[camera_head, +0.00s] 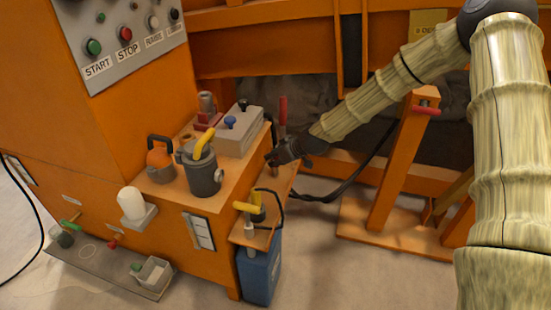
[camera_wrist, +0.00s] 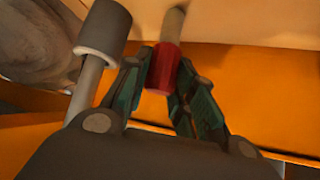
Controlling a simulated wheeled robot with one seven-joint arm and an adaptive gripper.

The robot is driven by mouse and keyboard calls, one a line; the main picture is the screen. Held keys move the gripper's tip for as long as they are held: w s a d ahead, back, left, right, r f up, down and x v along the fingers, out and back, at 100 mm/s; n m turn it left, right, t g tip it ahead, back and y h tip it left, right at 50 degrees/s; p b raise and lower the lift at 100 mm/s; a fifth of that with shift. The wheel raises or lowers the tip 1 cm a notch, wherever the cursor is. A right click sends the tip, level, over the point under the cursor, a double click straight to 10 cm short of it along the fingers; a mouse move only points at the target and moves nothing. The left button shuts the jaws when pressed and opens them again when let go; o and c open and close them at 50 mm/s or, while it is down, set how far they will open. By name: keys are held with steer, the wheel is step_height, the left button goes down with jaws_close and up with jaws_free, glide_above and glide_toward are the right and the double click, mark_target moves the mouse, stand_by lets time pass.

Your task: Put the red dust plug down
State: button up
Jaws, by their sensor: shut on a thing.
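The red dust plug (camera_wrist: 163,70) is a short red cylinder with a pale stem at its far end. In the wrist view it sits between the two fingers of my gripper (camera_wrist: 160,88), which press on its sides. In the head view my gripper (camera_head: 270,160) is dark and small, at the right edge of the orange bench, above the narrow side shelf (camera_head: 283,185). I cannot make out the plug there. I cannot tell whether the stem touches the pale surface behind it.
A grey cylinder on a rod (camera_wrist: 103,35) stands close left of my fingers in the wrist view. A red-gripped lever (camera_head: 283,112) rises beside my gripper. The bench holds a grey pot (camera_head: 203,175) and a grey box (camera_head: 240,130). A blue canister (camera_head: 259,270) stands below.

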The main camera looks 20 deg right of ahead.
steer(key=shift+f, duration=0.15)
steer(key=o, duration=0.9)
steer(key=shift+c, duration=0.2)
steer(key=shift+r, duration=0.2)
steer(key=p+v, duration=0.2)
steer(key=v, duration=1)
steer(key=shift+p, duration=0.3)
steer(key=shift+f, duration=0.1)
